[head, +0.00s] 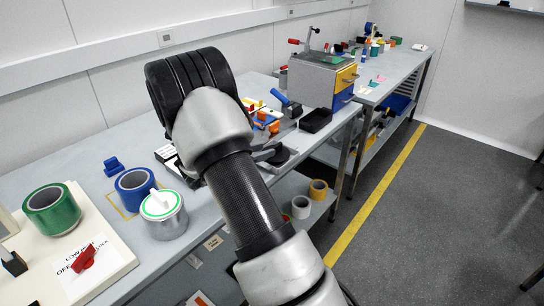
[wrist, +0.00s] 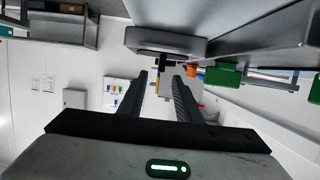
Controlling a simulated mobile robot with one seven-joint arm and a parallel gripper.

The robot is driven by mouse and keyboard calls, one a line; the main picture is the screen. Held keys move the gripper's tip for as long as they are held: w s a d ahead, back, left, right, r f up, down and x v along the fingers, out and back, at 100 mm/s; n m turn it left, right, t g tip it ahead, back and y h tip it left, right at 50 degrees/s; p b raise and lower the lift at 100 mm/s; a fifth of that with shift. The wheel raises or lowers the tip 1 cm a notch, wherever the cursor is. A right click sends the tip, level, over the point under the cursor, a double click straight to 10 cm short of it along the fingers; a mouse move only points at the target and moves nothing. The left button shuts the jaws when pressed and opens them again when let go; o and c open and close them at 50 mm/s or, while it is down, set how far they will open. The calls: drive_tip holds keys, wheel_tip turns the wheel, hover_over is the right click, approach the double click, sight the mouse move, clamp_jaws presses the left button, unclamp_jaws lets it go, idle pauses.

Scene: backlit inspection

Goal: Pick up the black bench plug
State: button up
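My gripper (wrist: 161,75) shows in the wrist view with its two dark fingers apart and nothing held between them. The wrist picture appears upside down, with the bench surfaces along the top. A small black piece (wrist: 152,54) sticks out from a grey rounded body just beyond the fingertips; it may be the black bench plug, but I cannot tell for sure. In the head view my arm hides most of the gripper and the bench around it, so the plug cannot be picked out there.
A grey tin with a white-green lid (head: 163,214), a blue tape roll (head: 135,188) and a green roll (head: 51,209) stand left of my arm. Green (wrist: 222,76) and orange blocks (wrist: 193,72) are near the fingers.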

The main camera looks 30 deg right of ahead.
sight(276, 146)
drive_tip(key=b+x, duration=0.1)
drive_tip(key=x, duration=0.6)
drive_tip(key=shift+w+d+f, duration=0.15)
drive_tip(key=shift+d+f, duration=0.15)
clamp_jaws()
